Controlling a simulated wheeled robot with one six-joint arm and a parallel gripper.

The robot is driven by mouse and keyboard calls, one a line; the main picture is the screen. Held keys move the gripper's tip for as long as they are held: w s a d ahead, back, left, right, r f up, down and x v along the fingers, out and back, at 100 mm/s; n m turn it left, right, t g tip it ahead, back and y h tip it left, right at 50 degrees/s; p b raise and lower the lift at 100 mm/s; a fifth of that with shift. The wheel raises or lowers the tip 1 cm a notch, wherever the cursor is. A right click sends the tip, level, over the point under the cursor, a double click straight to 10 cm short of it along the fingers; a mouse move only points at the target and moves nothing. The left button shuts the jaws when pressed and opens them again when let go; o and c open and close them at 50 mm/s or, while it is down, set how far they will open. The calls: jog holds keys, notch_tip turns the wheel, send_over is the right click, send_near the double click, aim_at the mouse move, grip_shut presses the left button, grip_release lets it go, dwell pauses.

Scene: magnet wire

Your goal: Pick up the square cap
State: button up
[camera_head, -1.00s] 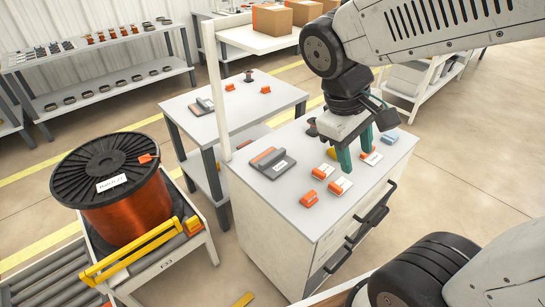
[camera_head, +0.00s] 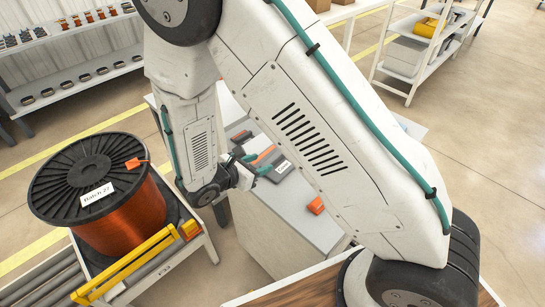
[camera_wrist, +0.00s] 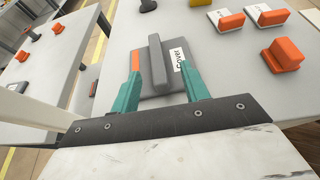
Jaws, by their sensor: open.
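A flat dark grey square piece with a raised rib (camera_wrist: 157,62), a white label and an orange strip on its left lies on the white cabinet top; it looks like the square cap, though I cannot be sure. It also shows in the head view (camera_head: 281,170), partly hidden by my arm. My gripper (camera_wrist: 160,72) is open, its teal fingers pointing at the piece, one towards each side of the rib. I cannot tell whether they touch it. In the head view my gripper (camera_head: 252,164) is just left of the piece.
Several orange blocks stand to the right on the cabinet top, one at the near right (camera_wrist: 287,53). A second table with small parts (camera_wrist: 25,57) is at left, across a gap. A copper wire spool (camera_head: 118,210) stands left of my arm.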

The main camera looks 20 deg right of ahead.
aim_at(273, 158)
jog(key=shift+w+a+f, duration=0.15)
jog(key=shift+w+f, duration=0.05)
jog(key=shift+f, duration=0.3)
jog(key=shift+w+d+f+n+t, duration=0.2)
jog(key=shift+n+t, duration=0.1)
jog(key=x, duration=0.7)
jog(key=shift+r, duration=0.15)
grip_shut()
